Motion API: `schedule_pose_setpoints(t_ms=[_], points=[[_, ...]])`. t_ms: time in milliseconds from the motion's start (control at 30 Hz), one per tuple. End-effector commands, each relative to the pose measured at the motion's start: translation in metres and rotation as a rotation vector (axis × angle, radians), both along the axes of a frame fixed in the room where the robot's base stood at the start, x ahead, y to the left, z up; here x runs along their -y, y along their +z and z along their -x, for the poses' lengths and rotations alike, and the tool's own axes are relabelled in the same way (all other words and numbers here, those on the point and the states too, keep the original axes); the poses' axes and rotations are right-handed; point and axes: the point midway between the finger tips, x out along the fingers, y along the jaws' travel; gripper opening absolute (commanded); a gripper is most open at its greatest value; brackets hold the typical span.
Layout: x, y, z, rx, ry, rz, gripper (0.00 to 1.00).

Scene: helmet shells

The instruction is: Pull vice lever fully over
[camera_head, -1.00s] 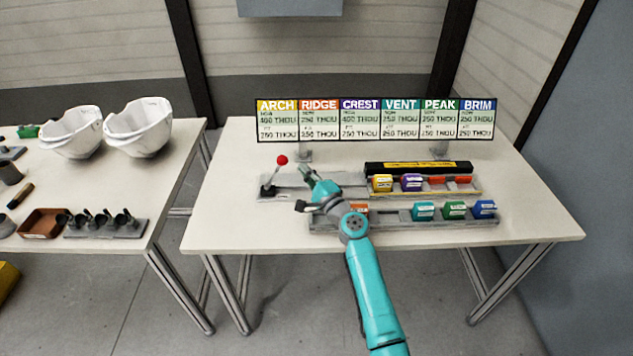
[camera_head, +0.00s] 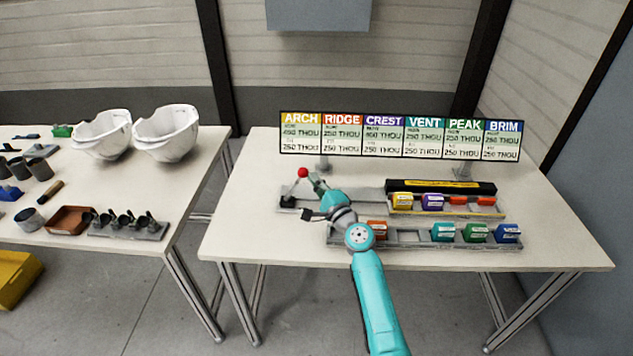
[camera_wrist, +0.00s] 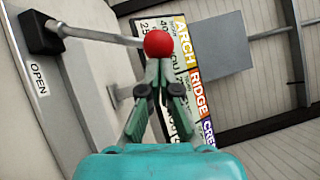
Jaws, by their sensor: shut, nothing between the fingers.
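The vice lever is a thin metal rod with a red ball knob (camera_head: 303,172), rising from a dark pivot at the left end of the grey vice base (camera_head: 330,198). In the wrist view the red knob (camera_wrist: 158,43) is right at my fingertips, and the rod runs left to a black pivot block (camera_wrist: 38,33) beside an OPEN label (camera_wrist: 38,78). My gripper (camera_wrist: 157,68) is shut with nothing between its fingers. Its tips are at the knob; I cannot tell whether they touch it. In the head view my gripper (camera_head: 316,183) is just right of the knob.
A sign board (camera_head: 400,135) stands behind the vice. To the right are a rack (camera_head: 455,207) and a front rail (camera_head: 400,241) with several coloured blocks. White helmet shells (camera_head: 165,133) sit on the left table. The table's right side (camera_head: 560,240) is bare.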

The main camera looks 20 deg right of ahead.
Motion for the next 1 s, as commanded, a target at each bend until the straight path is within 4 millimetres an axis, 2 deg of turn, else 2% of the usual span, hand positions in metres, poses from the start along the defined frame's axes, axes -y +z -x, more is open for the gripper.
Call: schedule_pose_setpoints(t_ms=[567, 767, 1000], points=[[-0.026, 0.021, -0.008, -0.069, 0.001, 0.225, 0.0], [-0.04, 0.029, -0.013, -0.109, 0.001, 0.345, 0.0], [-0.066, 0.036, -0.021, -0.171, 0.002, 0.538, 0.0]])
